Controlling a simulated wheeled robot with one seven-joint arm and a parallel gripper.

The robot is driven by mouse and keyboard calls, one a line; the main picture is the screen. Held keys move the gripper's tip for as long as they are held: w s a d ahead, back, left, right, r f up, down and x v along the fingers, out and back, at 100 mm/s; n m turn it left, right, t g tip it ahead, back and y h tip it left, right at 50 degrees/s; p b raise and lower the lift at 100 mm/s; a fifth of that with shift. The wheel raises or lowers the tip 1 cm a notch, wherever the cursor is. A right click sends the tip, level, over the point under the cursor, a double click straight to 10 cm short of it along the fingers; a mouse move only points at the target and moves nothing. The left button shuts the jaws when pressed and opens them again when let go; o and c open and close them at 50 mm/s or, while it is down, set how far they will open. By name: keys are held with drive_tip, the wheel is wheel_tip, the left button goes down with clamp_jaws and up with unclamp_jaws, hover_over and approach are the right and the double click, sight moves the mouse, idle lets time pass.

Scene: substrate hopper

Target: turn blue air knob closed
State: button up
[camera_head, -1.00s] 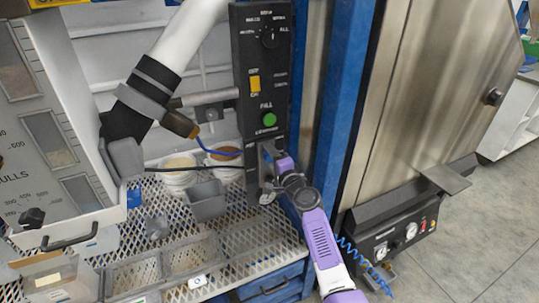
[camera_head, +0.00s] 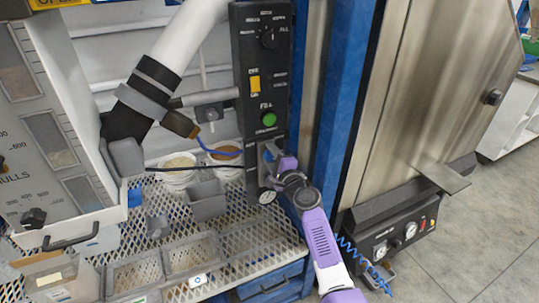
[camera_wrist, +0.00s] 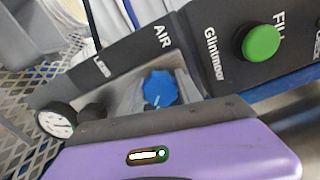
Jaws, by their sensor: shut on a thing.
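The blue air knob (camera_wrist: 160,88) shows in the wrist view below the "AIR" label on the black control panel (camera_wrist: 215,65). Its white pointer line is visible. My gripper (camera_head: 268,158) is at the lower part of the panel in the head view, with its purple wrist to the lower right. Its grey finger parts lie around the knob, and it is shut on the knob. The purple gripper body (camera_wrist: 180,150) fills the bottom of the wrist view.
A round gauge (camera_head: 267,197) sits just below my gripper. A green button (camera_head: 269,119) and a yellow switch (camera_head: 255,84) are higher on the panel. A blue post (camera_head: 335,110) stands close on the right. Bins (camera_head: 135,274) sit on the mesh shelf at left.

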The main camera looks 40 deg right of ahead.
sight(272, 158)
drive_tip(key=o, duration=1.4)
drive_tip(key=shift+c, duration=0.2)
drive_tip(key=shift+p+v, duration=0.8)
drive_tip(key=shift+v, duration=3.15)
